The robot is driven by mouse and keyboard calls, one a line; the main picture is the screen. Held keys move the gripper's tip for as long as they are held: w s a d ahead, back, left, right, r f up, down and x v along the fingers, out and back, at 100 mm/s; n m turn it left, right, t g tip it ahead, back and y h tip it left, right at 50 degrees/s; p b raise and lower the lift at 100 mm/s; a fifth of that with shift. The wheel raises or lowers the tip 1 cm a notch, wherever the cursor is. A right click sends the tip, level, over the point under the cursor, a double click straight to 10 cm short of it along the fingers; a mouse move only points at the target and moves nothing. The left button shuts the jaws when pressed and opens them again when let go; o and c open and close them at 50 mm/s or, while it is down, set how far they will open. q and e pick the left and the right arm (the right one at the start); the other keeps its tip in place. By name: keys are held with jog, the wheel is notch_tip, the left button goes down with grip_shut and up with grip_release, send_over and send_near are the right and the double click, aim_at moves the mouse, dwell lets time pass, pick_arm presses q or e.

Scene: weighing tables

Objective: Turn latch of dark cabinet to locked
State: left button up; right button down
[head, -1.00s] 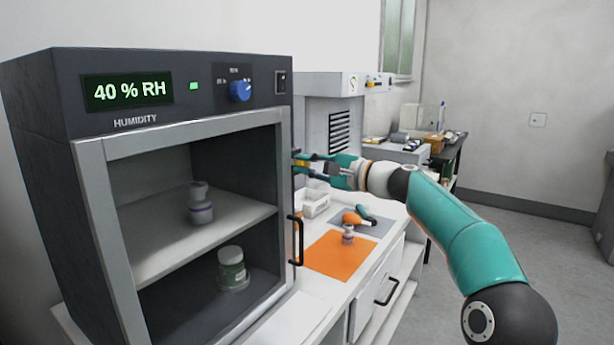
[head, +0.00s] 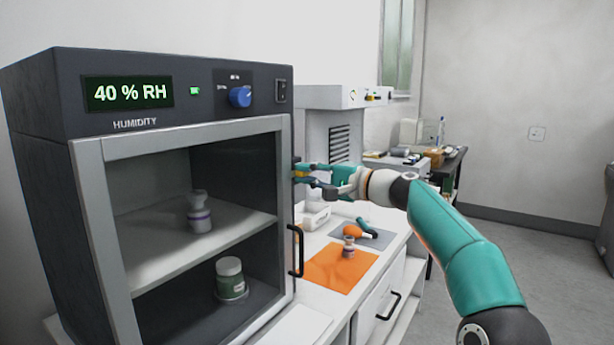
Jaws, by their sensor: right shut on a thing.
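The dark cabinet (head: 60,180) stands at the left, with a grey-framed glass door (head: 88,190) that looks closed and a black handle (head: 298,250). Its display reads 40 % RH. My right gripper (head: 300,172) is at the cabinet's right side, just above the handle, shut on a small part there. That part is at the latch's place; the latch is mostly hidden by the fingers, and I cannot tell which way it is turned. My left gripper is not in view.
Inside the cabinet, a small jar (head: 199,215) stands on the shelf and a green-labelled jar (head: 230,278) below. On the counter lie an orange mat (head: 335,275), a small bottle (head: 348,248) and an orange-green tool (head: 357,228). A white tray (head: 314,215) sits behind.

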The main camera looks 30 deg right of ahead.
jog(key=c, duration=1.2)
grip_release()
jog(key=shift+f, duration=0.35)
jog(key=shift+o, duration=0.2)
jog(key=shift+r, duration=0.15)
jog(key=shift+s, duration=0.1)
jog(key=v, duration=1.1)
jog(key=shift+s+d, duration=0.2)
jog(key=shift+s, duration=0.1)
